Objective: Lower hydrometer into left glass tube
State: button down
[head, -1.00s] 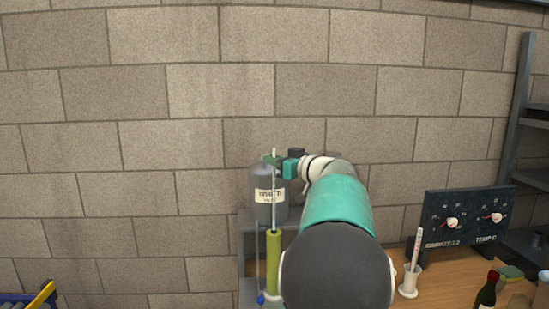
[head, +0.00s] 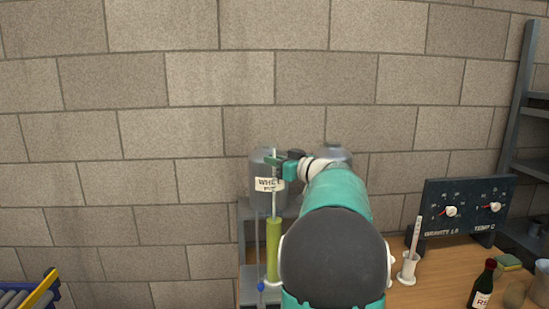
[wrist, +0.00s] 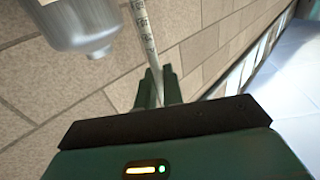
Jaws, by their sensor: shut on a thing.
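My gripper (head: 284,166) is shut on the hydrometer (head: 275,200), a thin pale rod held upright above the table. The left glass tube (head: 273,250) is tall, filled yellow-green, and stands right below my gripper. The hydrometer's lower part meets the tube's mouth in the head view and looks in line with it. How deep its lower end sits inside is hard to tell. In the wrist view, the hydrometer's stem (wrist: 144,32) shows dark scale marks and runs between the fingers (wrist: 157,88). My arm hides part of the bench.
A grey labelled tank (head: 265,186) stands close behind the tube. A dial board (head: 468,212), a white cylinder (head: 408,268) holding a scaled rod, a dark bottle (head: 483,284) and a sponge (head: 508,262) are at right. A blue crate (head: 52,291) is at lower left.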

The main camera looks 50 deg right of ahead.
jog(key=shift+f, duration=3.8)
jog(key=c, duration=1.5)
grip_release()
jog(key=shift+o, duration=0.2)
jog(key=shift+s, duration=0.1)
jog(key=s, duration=1.3)
jog(key=shift+s+d, duration=0.25)
jog(key=shift+s, duration=0.05)
